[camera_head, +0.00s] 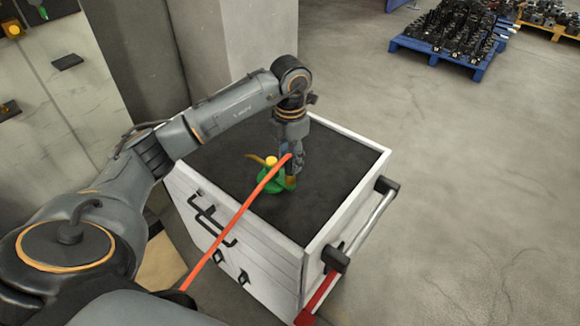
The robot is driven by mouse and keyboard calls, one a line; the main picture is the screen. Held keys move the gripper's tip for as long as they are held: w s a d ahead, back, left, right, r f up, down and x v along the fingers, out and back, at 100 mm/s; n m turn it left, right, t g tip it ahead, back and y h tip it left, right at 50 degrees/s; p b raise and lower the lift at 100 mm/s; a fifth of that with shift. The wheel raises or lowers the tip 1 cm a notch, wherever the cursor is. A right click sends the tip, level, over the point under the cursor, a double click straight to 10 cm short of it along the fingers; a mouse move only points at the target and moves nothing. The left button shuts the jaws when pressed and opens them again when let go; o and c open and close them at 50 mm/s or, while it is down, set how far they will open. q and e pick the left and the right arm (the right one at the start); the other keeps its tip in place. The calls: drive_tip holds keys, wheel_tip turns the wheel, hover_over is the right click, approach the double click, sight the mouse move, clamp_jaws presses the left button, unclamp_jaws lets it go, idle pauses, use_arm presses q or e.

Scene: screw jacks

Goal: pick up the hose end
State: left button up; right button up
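An orange hose (237,217) runs in a nearly straight line from the lower left up to my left gripper (291,174). Its upper end meets the gripper, and the fingers and the hose tip overlap there. The gripper points down over the cart top, and its fingers are too small and covered to show whether they are shut on the hose end. A green screw jack (270,183) with a yellow top stands on the cart's dark top, right beside the gripper. My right gripper is out of view.
The white cart (316,240) has a dark top (344,157) that is mostly bare, drawer handles in front and a rail (366,225) on its right side. A blue pallet (440,57) with dark parts stands far back. The floor to the right is clear.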

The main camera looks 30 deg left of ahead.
sight(290, 167)
use_arm(q)
wheel_tip(290, 167, down, 4)
drive_tip(key=shift+a+f+p, duration=0.1)
drive_tip(key=shift+p, duration=0.5)
clamp_jaws()
drive_tip(key=shift+r, duration=0.2)
